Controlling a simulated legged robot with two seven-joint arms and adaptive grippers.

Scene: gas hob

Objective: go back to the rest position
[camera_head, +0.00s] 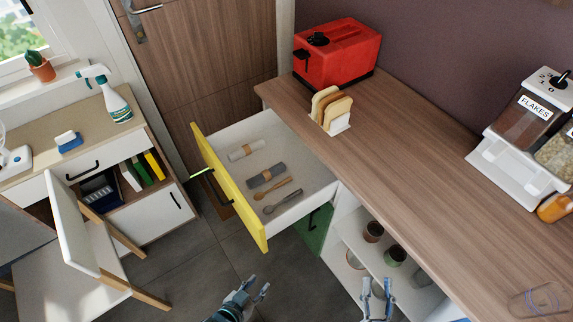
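My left gripper (257,287) is at the bottom middle of the head view, above the dark floor, with its fingers spread and nothing between them. My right gripper (377,283) is further right at the bottom edge, in front of the open shelf under the counter. Its two fingers stand apart and look empty. Both grippers are clear of the open drawer (228,184), which has a yellow front and sticks out from under the counter. Most of both arms is outside the picture.
The counter (410,150) carries a red toaster (336,52), a toast rack (330,108), a cereal dispenser (520,135) and a glass (538,300). A chair (75,225) stands left. The floor (180,265) between is clear.

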